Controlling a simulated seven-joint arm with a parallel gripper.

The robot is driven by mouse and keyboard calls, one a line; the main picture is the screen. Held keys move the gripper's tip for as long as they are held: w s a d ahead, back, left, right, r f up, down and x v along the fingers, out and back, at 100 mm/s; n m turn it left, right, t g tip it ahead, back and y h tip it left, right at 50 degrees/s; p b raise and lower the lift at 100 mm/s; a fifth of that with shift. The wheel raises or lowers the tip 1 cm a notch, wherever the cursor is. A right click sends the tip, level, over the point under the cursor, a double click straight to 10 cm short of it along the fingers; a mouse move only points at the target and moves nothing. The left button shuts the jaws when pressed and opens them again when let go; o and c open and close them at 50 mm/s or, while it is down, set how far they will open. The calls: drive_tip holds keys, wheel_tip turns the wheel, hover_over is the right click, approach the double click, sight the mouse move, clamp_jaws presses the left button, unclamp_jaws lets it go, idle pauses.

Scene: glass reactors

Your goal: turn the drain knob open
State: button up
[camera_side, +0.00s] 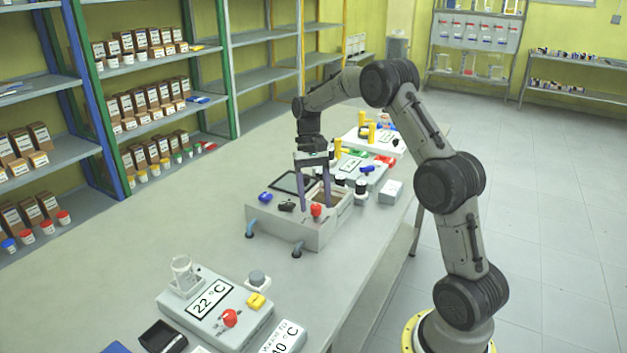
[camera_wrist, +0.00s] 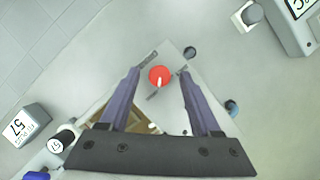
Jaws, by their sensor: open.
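A red knob (camera_side: 316,210) with a white mark sits near a corner of a grey box (camera_side: 320,238). I see no label naming it the drain knob. In the wrist view, the red knob (camera_wrist: 160,76) shows between the fingertips of my gripper (camera_wrist: 159,70), with space on both sides. I cannot tell whether the fingertips are level with it.
Blue-grey pipe ends (camera_side: 250,228) stick out of the box's near side. A device reading 22 °C (camera_side: 213,302) stands in front. More devices with yellow, black and red parts stand behind. The table (camera_side: 190,240) is bare left of the box.

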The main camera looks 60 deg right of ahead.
drive_tip(key=v, duration=1.3)
drive_tip(key=shift+r, duration=0.25)
drive_tip(key=shift+a, duration=0.1)
drive_tip(key=s+a+r+n+t+h, duration=0.25)
drive_tip(key=s+a+r, duration=0.35)
drive_tip(key=a+r, duration=0.6)
drive_tip(key=s+a+r+n+t, duration=0.1)
drive_tip(key=s+a+n+t, duration=0.1)
drive_tip(key=s+a, duration=0.65)
drive_tip(key=s+f+n+t, duration=0.4)
drive_tip(key=s+f, duration=0.7)
drive_tip(key=f, duration=0.2)
drive_tip(key=shift+a+f+n+h, duration=0.35)
drive_tip(key=shift+a+f+h, duration=0.05)
drive_tip(key=shift+a+h, duration=0.05)
